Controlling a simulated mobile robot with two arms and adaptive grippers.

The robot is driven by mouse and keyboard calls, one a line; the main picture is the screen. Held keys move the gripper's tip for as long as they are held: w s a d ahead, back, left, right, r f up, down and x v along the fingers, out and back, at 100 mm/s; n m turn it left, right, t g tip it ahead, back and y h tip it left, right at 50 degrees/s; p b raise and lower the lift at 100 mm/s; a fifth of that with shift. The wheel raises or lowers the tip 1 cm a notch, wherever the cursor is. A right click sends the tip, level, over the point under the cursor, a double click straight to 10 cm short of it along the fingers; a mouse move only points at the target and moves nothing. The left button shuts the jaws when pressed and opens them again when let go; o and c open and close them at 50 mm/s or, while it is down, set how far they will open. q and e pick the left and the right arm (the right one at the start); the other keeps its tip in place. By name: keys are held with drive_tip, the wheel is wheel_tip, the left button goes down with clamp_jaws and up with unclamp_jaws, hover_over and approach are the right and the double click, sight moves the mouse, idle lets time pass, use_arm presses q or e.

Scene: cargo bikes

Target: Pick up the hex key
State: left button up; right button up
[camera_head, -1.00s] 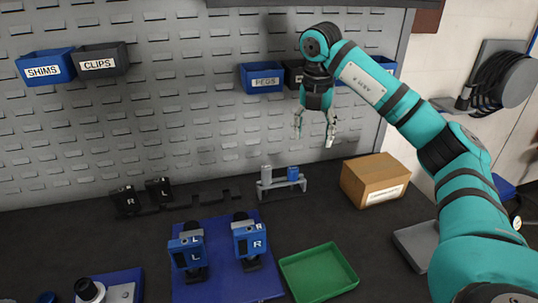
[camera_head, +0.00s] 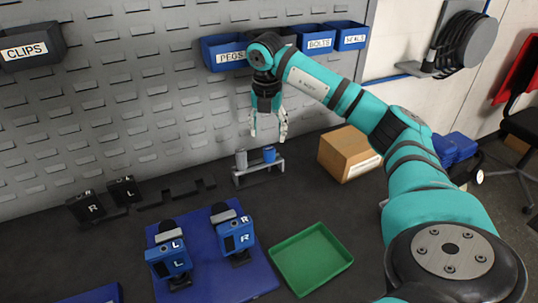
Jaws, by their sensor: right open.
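I cannot make out a hex key in the head view. My right gripper (camera_head: 268,134) is open and empty, pointing down in front of the pegboard. It hangs above a small grey rack (camera_head: 260,174) that holds a grey cylinder (camera_head: 241,159) and a blue cylinder (camera_head: 269,154). The fingertips appear just above and slightly right of the rack's middle, apart from it. My left gripper is not in view.
An empty green tray (camera_head: 311,259) lies at the front. A blue mat (camera_head: 212,287) with two blue L and R devices is left of it. A cardboard box (camera_head: 348,153) stands right of the rack. Labelled bins such as PEGS (camera_head: 224,54) hang behind my arm.

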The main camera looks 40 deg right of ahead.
sight(269, 148)
drive_tip(key=f, duration=0.2)
drive_tip(key=f+p, duration=0.1)
drive_tip(key=f, duration=0.2)
drive_tip(key=shift+s+f, duration=0.2)
drive_tip(key=shift+f, duration=0.15)
drive_tip(key=shift+w+d+f, duration=0.1)
drive_tip(key=shift+f, duration=0.55)
clamp_jaws()
